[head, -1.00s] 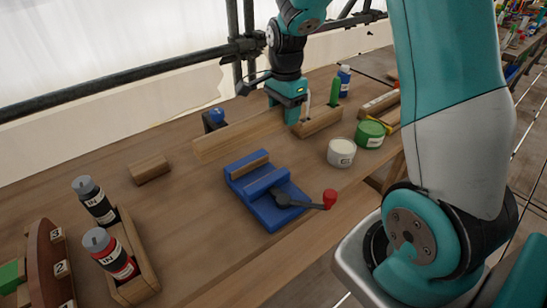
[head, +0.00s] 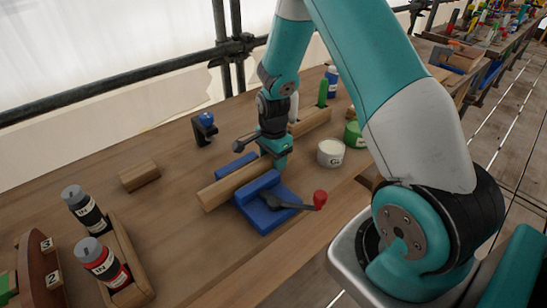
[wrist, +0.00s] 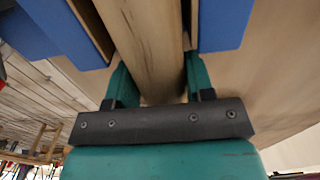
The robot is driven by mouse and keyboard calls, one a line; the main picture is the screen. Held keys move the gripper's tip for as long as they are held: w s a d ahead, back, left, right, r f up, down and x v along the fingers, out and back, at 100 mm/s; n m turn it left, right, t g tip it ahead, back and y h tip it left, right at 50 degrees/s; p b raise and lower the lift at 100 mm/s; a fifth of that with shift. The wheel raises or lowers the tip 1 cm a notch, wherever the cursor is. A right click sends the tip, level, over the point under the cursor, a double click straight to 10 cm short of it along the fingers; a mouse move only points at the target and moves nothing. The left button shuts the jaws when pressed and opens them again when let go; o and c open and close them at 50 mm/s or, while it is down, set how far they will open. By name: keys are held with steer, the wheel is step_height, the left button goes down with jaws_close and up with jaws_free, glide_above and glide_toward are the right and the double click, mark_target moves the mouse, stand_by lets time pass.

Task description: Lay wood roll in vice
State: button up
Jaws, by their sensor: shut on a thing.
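The wood roll (head: 222,188) is a long pale brown bar. My gripper (head: 274,160) is shut on it near its right part. The blue vice (head: 262,214) has a black handle with a red knob at the front. The roll lies across between the vice's two jaws, its left end sticking out past them. In the wrist view the roll (wrist: 150,40) runs between my gripper's teal fingers (wrist: 160,85), with the blue vice jaws (wrist: 222,22) on both sides. Whether the roll touches the vice bed is hidden.
A white can (head: 331,153) and a green can (head: 354,135) stand to the right of the vice. A wooden block (head: 139,175) lies at left, near two bottles in a wooden holder (head: 126,255). A black stand with a blue ball (head: 204,127) is behind.

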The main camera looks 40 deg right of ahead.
mark_target(259, 173)
steer(key=shift+f, duration=0.15)
steer(key=o, duration=1.2)
steer(key=shift+c, duration=0.2)
steer(key=shift+r, duration=0.5)
step_height(259, 173, up, 11)
steer(key=shift+f+b, duration=0.15)
steer(key=shift+b, duration=0.5)
steer(key=s+a+r+n+y, duration=0.1)
steer(key=s+a+r+n, duration=0.4)
steer(key=a+n, duration=0.25)
steer(key=s+a+r+n+y, duration=0.1)
steer(key=s+a+r+n, duration=0.45)
steer(key=a, duration=0.25)
steer(key=s+a+r+n+y, duration=0.2)
steer(key=s+a+n, duration=0.5)
steer(key=s+n, duration=0.4)
steer(key=shift+s+r+n, duration=0.4)
steer(key=shift+r, duration=0.1)
